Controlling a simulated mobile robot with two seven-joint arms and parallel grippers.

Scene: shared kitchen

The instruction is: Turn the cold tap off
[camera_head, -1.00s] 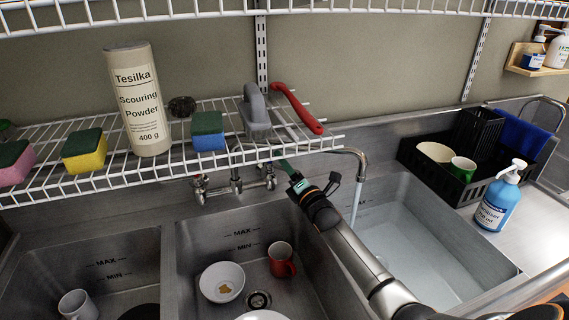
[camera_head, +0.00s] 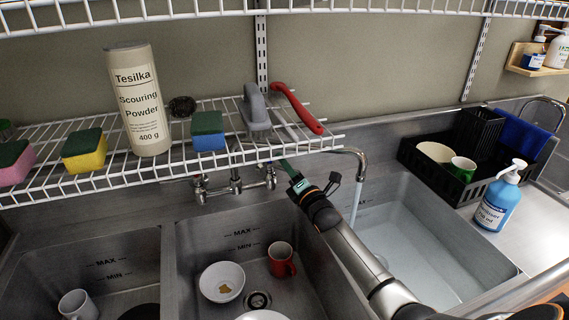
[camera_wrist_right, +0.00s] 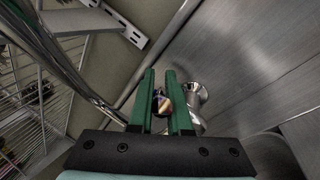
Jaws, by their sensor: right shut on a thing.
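The wall-mounted mixer tap (camera_head: 236,183) has a handle at each end and a curved spout (camera_head: 345,151). A stream of water (camera_head: 356,200) runs from the spout into the right basin. My right gripper (camera_head: 286,165) is at the right-hand handle, the cold tap (camera_head: 270,174). In the wrist view, the green fingers of my right gripper (camera_wrist_right: 165,88) are on either side of the small shiny tap knob (camera_wrist_right: 163,103) and shut on it. The shelf edge and my arm partly hide this contact in the head view. My left gripper is not in view.
A wire shelf (camera_head: 100,183) with scouring powder (camera_head: 139,100), sponges and brushes hangs just above the tap. The middle basin holds a white bowl (camera_head: 222,282) and a red mug (camera_head: 281,260). A black rack (camera_head: 470,180) and a blue sanitizer bottle (camera_head: 496,205) stand at the right.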

